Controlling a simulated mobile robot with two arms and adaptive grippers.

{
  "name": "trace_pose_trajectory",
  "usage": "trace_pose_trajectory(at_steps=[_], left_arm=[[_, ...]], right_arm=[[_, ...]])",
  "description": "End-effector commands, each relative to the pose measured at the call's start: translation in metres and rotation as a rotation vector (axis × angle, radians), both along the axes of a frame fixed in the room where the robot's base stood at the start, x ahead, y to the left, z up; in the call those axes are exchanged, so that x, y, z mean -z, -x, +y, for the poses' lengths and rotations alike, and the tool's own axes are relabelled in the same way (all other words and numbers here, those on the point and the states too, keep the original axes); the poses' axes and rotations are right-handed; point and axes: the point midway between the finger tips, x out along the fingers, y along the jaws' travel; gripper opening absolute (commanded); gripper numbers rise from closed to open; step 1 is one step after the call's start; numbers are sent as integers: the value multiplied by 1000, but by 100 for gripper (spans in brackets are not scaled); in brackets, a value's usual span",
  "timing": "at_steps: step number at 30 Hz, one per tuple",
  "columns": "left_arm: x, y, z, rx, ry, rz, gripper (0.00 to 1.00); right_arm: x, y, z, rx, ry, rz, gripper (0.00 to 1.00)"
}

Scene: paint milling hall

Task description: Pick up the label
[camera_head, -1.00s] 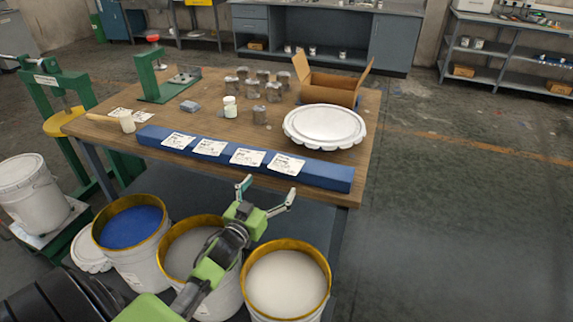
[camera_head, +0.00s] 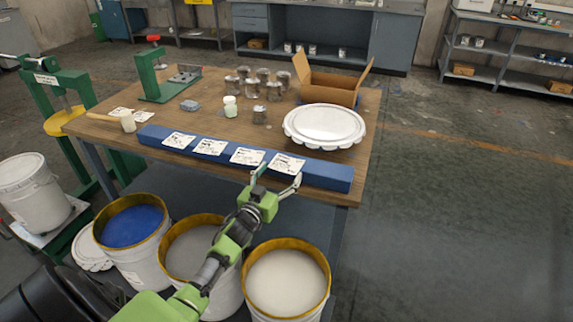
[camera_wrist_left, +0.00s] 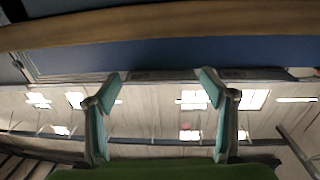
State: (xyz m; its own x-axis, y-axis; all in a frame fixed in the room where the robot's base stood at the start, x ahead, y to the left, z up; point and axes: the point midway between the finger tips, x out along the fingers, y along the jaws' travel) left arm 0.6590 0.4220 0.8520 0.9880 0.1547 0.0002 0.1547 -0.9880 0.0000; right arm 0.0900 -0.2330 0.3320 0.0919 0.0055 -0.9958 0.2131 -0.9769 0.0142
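Several white labels with dark print lie in a row on a long blue bar (camera_head: 325,175) along the table's front edge. They are the leftmost label (camera_head: 179,140), the second (camera_head: 210,147), the third (camera_head: 247,156) and the rightmost (camera_head: 286,162). My left gripper (camera_head: 277,176) is open and empty at the bar's front, just before the rightmost label; whether it touches cannot be told. In the left wrist view the gripper (camera_wrist_left: 159,88) has its fingers wide apart, with the blue bar (camera_wrist_left: 180,52) beyond them; no label is clear there. My right gripper is not in view.
The wooden table (camera_head: 205,122) also holds a white lid (camera_head: 325,125), an open carton (camera_head: 328,90), several metal cans (camera_head: 262,78) and a green stand (camera_head: 150,80). Open buckets of blue (camera_head: 133,227), grey (camera_head: 190,250) and white paint (camera_head: 285,280) stand below my left arm.

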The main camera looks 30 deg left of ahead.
Motion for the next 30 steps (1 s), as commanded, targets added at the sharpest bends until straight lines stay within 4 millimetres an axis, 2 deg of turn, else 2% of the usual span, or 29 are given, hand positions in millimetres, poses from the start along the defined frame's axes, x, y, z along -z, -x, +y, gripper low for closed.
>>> trace_pose_trajectory(at_steps=[2, 12, 17, 20, 23, 30], left_arm=[[0, 0, 0, 0, 0, 0, 62], [0, 0, 0, 0, 0, 0, 62], [-7, 0, 1, 0, -2, -1, 62], [-18, 0, 0, 2, -3, -1, 62], [-37, 3, 2, 1, -6, -2, 62], [-93, 45, 26, 3, -9, 0, 62]], right_arm=[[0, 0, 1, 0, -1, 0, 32], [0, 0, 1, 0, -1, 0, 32], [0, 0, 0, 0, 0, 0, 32], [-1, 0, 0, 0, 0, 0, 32], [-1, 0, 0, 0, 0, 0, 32], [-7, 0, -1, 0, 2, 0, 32]])
